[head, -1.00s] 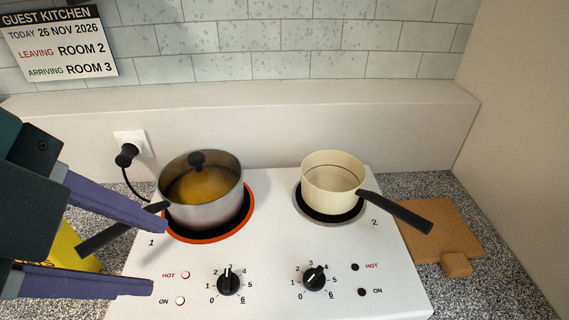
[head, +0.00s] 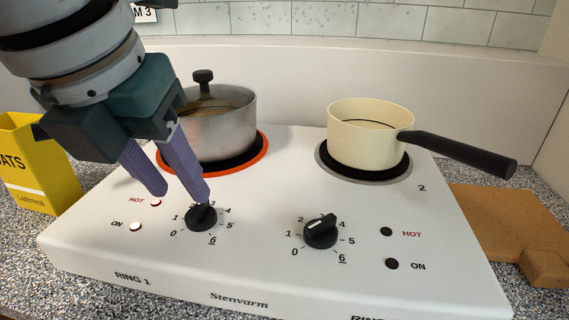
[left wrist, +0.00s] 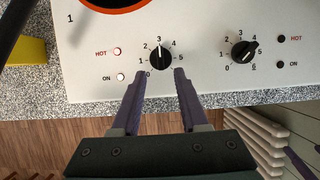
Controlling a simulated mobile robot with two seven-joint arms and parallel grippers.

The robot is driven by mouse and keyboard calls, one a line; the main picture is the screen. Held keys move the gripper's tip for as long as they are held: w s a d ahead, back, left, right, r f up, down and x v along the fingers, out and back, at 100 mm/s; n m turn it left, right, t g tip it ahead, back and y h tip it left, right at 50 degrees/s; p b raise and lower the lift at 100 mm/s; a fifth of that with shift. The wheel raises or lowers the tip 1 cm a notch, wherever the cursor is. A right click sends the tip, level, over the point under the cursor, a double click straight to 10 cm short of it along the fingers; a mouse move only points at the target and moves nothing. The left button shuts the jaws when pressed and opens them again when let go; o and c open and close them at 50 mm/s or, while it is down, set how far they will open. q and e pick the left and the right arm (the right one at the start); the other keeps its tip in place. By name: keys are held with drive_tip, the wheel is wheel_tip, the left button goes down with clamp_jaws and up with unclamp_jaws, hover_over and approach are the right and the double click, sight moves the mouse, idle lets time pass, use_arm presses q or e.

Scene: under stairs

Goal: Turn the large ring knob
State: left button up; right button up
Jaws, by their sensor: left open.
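The black left knob (head: 201,217), labelled RING 1, is for the larger ring (head: 246,167), which glows orange at its rim. In the left wrist view the knob (left wrist: 160,60) has its white pointer at about 3. My left gripper (head: 183,198) is open and points down at this knob. In the left wrist view the fingertips (left wrist: 159,71) lie to the left and right of the knob, slightly short of it, and nothing is between them. In the head view one finger hides part of the knob and its pointer.
A steel lidded pot (head: 225,127) stands on the glowing ring, close behind my left fingers. A cream saucepan (head: 370,140) stands on ring 2, its handle to the right. The second knob (head: 320,232) is to the right. A yellow box (head: 38,175) stands at left, a brown board (head: 505,232) at right.

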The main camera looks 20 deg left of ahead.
sight(196, 210)
use_arm(q)
drive_tip(key=x, duration=0.4)
drive_tip(key=shift+w+f+b, duration=0.1)
drive_tip(key=shift+f+b, duration=0.1)
drive_tip(key=shift+b, duration=0.15)
clamp_jaws()
